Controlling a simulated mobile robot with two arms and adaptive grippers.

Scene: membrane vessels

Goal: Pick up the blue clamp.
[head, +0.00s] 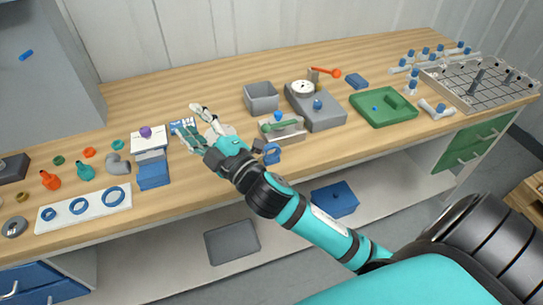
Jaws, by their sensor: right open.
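A blue C-shaped piece that looks like the blue clamp (272,154) sits at the front edge of the wooden workbench (330,149). It is just right of my right wrist, close beside it in the picture; I cannot tell whether they touch. My right gripper (187,120) is open and empty over the bench, with its fingers pointing to the back left, away from the clamp. The clamp's lower left part is close to a dark part that I cannot make out. My left gripper is not in view.
A grey open box (261,97), a grey gauge block (325,113) and a green tray (384,108) stand further back and right. Blue blocks (153,175) stand left of the gripper.

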